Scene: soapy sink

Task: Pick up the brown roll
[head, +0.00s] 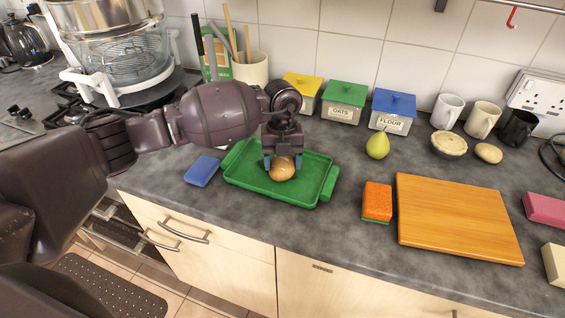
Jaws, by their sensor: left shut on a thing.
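The brown roll (283,171) is a small rounded tan bun at the middle of the green tray (246,183) on the grey counter. My left gripper (283,161) comes down over it from above and is shut on it, with a finger at each side. The roll is at or just above the tray floor; I cannot tell if it touches. Another brown, rounded item (488,153) lies at the right, beside a pie-like dish. My right gripper is not in view.
A blue sponge (202,171) lies left of the tray. An orange sponge (377,202) and a wooden board (455,220) are to the right. Yellow, green and blue canisters (343,102) and a pear (377,146) stand behind. Mugs (482,119) stand at the back right.

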